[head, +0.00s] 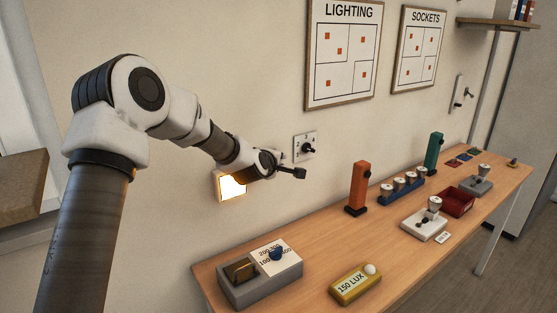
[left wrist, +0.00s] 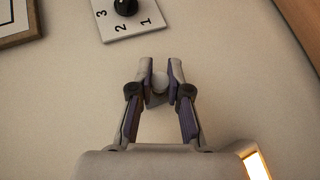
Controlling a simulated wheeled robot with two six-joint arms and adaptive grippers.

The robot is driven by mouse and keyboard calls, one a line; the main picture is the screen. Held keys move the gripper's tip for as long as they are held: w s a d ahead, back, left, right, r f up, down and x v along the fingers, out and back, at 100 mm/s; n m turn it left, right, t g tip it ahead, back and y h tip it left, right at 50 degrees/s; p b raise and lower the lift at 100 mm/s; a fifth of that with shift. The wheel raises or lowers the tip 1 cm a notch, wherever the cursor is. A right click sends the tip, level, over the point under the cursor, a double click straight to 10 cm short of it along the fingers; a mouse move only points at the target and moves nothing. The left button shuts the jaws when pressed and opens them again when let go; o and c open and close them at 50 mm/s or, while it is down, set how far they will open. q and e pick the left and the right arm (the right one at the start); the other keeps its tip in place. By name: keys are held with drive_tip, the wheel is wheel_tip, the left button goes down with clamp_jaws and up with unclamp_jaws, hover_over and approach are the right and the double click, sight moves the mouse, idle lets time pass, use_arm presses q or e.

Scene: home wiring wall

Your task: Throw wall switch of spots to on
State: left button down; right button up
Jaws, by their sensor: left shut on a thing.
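My left gripper (head: 293,172) is at the wall, just below the rotary switch plate. In the left wrist view its two fingers (left wrist: 161,78) are shut on a small grey round knob (left wrist: 160,82), which looks like the tip of a wall switch lever. In the head view the gripper hides this knob, and no label naming the spots shows by it. The rotary switch (head: 307,148) has a black knob on a white plate; its plate also shows with 1, 2 and 3 in the left wrist view (left wrist: 147,17). My right gripper is not in view.
A lit panel (head: 232,187) glows on the wall beside my left forearm. LIGHTING (head: 342,90) and SOCKETS (head: 418,77) boards hang above. The wooden bench (head: 325,248) below carries a yellow 150 LUX box (head: 354,287), an orange block (head: 358,188) and other devices.

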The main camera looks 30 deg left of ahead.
use_arm(q)
drive_tip(key=shift+w+a+r+n+g+h+p, duration=0.1)
drive_tip(key=shift+r+n+g+h+p, duration=0.15)
drive_tip(key=shift+r+n+g+h, duration=0.3)
drive_tip(key=shift+a+r+n+g+h+p, duration=0.1)
drive_tip(key=shift+r+n+g+h+p, duration=0.1)
drive_tip(key=shift+n+g+h, duration=0.3)
drive_tip(key=c, duration=1.1)
unclamp_jaws()
drive_tip(key=shift+f, duration=0.1)
drive_tip(key=v, duration=1.2)
drive_tip(key=shift+a, duration=0.2)
